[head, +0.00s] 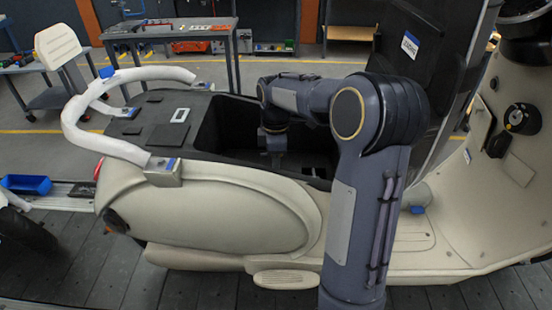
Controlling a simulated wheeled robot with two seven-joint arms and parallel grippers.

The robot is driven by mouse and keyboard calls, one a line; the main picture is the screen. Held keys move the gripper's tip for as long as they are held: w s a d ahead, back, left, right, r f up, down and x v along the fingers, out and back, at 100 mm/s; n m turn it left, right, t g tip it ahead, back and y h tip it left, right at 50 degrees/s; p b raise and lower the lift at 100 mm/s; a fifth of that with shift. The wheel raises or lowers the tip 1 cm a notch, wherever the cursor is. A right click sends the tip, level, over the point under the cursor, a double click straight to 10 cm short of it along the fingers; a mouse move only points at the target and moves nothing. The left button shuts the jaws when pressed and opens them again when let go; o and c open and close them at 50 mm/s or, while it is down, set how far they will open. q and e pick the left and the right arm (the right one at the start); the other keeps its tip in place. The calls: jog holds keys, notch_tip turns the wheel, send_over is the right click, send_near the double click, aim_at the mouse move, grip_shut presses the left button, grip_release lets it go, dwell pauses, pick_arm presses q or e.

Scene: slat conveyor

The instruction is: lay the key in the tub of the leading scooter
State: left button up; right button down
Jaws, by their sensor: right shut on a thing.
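The cream scooter (225,215) stands side-on across the view, its front to the right and its seat raised. Its dark open tub (222,122) is in the middle of the body. My right arm comes up from the bottom and bends over the tub. My right gripper (277,158) points down inside the tub's opening, towards its right part. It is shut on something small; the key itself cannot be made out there. The arm hides part of the tub's right end. My left gripper is not in view.
The raised seat (425,45) stands just right of my arm. A white grab rail (125,150) curves round the scooter's rear. Workbenches (165,32) stand behind.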

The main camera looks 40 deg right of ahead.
jog(key=shift+f, duration=0.3)
jog(key=c, duration=1.5)
grip_release()
jog(key=shift+o, duration=0.2)
notch_tip(320, 180, up, 8)
jog(key=shift+f, duration=0.1)
